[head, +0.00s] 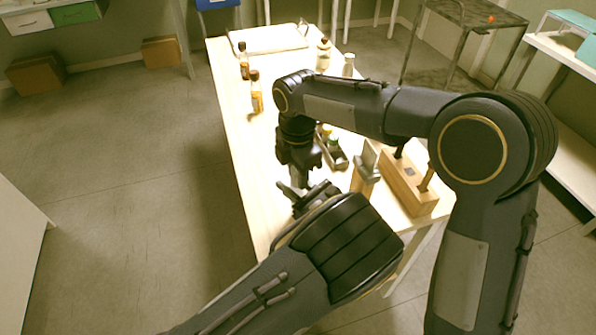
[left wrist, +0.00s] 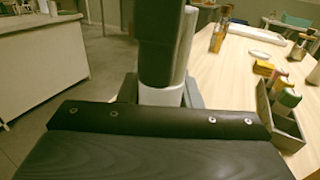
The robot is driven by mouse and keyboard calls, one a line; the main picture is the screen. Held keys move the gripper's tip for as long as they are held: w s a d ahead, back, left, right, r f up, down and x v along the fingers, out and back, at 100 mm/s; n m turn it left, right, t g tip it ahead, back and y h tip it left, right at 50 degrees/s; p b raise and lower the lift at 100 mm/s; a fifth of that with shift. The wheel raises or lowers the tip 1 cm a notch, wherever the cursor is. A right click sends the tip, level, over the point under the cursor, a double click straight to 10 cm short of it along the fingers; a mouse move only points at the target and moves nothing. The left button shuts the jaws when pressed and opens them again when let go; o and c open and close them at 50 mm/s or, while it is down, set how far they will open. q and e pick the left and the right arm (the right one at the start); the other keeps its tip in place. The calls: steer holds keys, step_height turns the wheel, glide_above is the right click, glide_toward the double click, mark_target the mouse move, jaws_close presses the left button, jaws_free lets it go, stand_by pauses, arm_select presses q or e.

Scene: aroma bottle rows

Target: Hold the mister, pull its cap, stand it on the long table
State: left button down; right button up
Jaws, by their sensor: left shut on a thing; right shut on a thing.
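The mister (left wrist: 161,95) shows in the left wrist view as a short pale, silvery cylinder. My left gripper (head: 303,194) is shut on it, with a grey finger on each side. My right gripper (head: 298,172) points down from above and is shut at the mister's top, where a dark upright shape (left wrist: 160,45) fills the upper middle of the left wrist view. The cap's outline cannot be told apart from the fingers there. In the head view the mister is mostly hidden by my grippers. Both grippers are over the near left part of the long pale table (head: 243,150).
A dark caddy with small bottles (left wrist: 287,123) is right of the grippers. A wooden block (head: 412,190) is at the right edge. Amber bottles (head: 256,95) line the left edge. A white tray (head: 268,40) is at the far end. The table's left strip is clear.

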steer(key=shift+r, duration=0.1)
stand_by(0.3)
steer(key=shift+r, duration=1)
steer(key=shift+r, duration=2.05)
arm_select(q)
steer(key=c, duration=1)
jaws_free()
steer(key=shift+o, duration=0.2)
